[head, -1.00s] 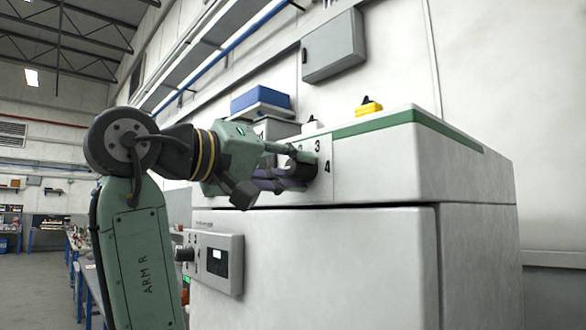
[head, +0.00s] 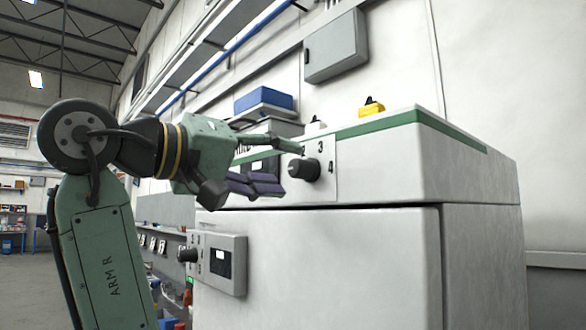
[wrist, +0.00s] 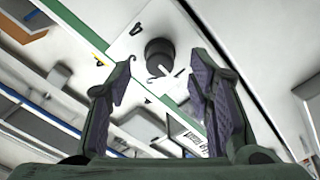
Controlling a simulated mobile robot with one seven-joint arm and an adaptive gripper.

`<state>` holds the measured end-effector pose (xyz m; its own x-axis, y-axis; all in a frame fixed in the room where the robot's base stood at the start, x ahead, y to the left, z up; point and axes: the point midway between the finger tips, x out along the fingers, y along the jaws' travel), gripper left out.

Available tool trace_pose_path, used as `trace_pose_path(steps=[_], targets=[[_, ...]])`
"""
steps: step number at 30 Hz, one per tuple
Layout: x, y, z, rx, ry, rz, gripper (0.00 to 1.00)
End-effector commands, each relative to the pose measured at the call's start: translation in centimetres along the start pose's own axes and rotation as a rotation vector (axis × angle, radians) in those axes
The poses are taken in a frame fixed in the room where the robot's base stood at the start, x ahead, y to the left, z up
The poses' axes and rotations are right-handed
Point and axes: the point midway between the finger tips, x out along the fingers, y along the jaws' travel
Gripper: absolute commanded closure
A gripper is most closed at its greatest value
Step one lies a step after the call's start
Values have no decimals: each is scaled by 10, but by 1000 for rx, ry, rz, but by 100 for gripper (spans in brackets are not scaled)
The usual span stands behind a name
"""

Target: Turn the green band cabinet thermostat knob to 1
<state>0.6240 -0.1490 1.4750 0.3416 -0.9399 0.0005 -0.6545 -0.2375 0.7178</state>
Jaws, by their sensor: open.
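The green band cabinet (head: 470,170) is white with a green stripe along its top edge. Its dark round thermostat knob (head: 304,169) sits on a white dial plate, where 2, 3 and 4 are readable in the head view. In the wrist view the knob (wrist: 159,52) is beyond the fingertips, with a white pointer mark on its lower right side. I cannot tell exactly which number it points to. My gripper (head: 283,167) is open and empty, just left of the knob. In the wrist view my gripper (wrist: 165,72) has its fingers apart.
A grey control box (head: 222,263) with another dark knob (head: 187,255) and a display is on the lower left of the cabinet. A yellow item (head: 371,109) and a blue box (head: 263,100) are above and behind. A grey wall box (head: 336,46) hangs higher.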

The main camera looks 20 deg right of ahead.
Motion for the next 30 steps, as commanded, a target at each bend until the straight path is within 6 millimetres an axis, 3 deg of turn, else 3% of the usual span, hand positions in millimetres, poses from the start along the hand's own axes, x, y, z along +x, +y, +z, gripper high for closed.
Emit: trace_pose_path(steps=[6,12,30], targets=[[-48,0,-1,1,3,-1,53],[-72,0,0,0,1,-1,53],[-78,0,0,0,-1,0,53]])
